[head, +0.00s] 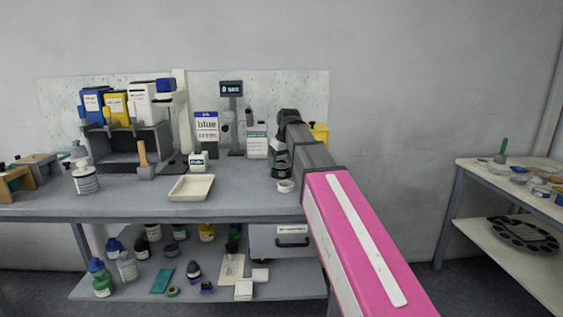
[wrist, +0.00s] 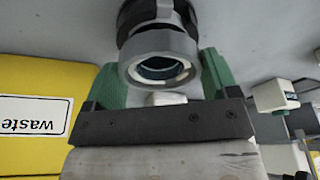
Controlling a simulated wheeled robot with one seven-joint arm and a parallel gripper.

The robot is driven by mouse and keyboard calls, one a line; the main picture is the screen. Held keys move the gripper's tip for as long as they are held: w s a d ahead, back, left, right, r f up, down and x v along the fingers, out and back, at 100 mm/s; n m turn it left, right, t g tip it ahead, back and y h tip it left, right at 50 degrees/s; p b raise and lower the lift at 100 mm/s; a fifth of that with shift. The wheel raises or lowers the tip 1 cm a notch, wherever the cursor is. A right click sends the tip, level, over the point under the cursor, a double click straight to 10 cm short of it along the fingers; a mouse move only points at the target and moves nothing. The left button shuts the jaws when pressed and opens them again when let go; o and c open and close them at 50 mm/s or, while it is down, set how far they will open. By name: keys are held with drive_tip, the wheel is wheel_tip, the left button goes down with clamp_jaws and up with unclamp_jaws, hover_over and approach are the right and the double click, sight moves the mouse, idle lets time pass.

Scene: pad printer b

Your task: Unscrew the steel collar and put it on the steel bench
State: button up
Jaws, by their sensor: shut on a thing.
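The steel collar (wrist: 160,47) is a grey ring in the wrist view, with a pale inner rim and a dark opening. It sits against a round black part (wrist: 150,10). My gripper (wrist: 158,75) has its green fingers on either side of the collar, shut on it. In the head view my arm reaches over the grey bench (head: 120,205), which looks like the steel bench. The gripper's fingers and the collar cannot be made out clearly there. I cannot tell whether the collar is still threaded on the black part.
A yellow waste container (wrist: 35,60) stands close by on the left in the wrist view. A cream tray (head: 191,188) and a small white ring-shaped item (head: 285,186) are on the bench. Bare bench top lies left of the tray. Another table (head: 465,170) stands at right.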

drive_tip(key=shift+r, duration=0.15)
idle(0.3)
drive_tip(key=shift+r, duration=1.45)
